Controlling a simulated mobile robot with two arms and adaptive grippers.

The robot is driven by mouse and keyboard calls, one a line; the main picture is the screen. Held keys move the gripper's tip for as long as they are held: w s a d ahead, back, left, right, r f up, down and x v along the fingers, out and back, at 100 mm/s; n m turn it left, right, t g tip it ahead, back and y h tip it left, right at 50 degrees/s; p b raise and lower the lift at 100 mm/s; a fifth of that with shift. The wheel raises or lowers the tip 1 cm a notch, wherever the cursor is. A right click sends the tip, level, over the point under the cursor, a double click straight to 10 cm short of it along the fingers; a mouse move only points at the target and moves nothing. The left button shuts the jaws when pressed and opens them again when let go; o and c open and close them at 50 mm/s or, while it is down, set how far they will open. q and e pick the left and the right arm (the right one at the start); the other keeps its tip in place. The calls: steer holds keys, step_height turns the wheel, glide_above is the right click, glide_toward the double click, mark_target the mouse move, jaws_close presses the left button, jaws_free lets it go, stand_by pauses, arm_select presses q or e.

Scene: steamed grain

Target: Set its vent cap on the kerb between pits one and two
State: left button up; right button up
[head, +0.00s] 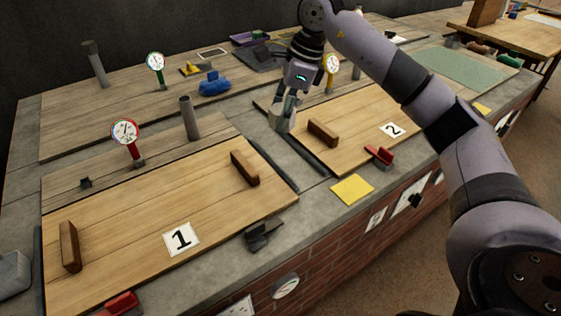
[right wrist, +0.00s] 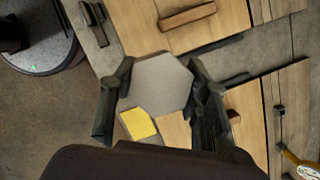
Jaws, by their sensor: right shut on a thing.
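My right gripper (head: 285,106) is shut on a grey vent cap (head: 280,119). In the head view it is above the left edge of the pit two lid, close to the kerb. In the right wrist view the cap (right wrist: 158,84) is a flat hexagon between the two fingers. The pit one lid (head: 130,215) is wooden, with a card marked 1. The pit two lid (head: 355,145) has a card marked 2. The grey kerb (head: 294,163) runs between them, with dark strips along it. My left gripper is not in view.
A yellow sheet (head: 352,189) lies on the front ledge, right of a dark latch (head: 263,235). A red clamp (head: 380,156) sits at lid two's front edge. A red gauge (head: 125,132) and a grey pipe (head: 190,118) stand behind lid one. A blue lump (head: 214,85) lies farther back.

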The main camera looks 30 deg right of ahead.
steer(key=w+d+f+m+t+h+b, duration=0.1)
steer(key=d+m+b, duration=0.1)
steer(key=d+m, duration=0.3)
steer(key=w+d+f+m+t+h+b, duration=0.1)
steer(key=w+d+f+m+h+b, duration=0.15)
steer(key=m, duration=0.35)
steer(key=b, duration=0.2)
glide_above(300, 171)
steer(key=s, duration=0.1)
step_height(300, 171, down, 10)
steer(key=r, duration=0.1)
steer(key=shift+y, duration=0.35)
step_height(300, 171, down, 5)
steer(key=shift+r+b, duration=0.1)
steer(key=shift+b, duration=0.2)
step_height(300, 171, down, 5)
steer(key=shift+r+b, duration=0.1)
steer(key=shift+b, duration=0.35)
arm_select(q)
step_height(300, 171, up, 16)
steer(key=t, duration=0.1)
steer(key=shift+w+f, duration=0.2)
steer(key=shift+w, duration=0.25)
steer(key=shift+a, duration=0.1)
arm_select(e)
steer(key=o, duration=0.8)
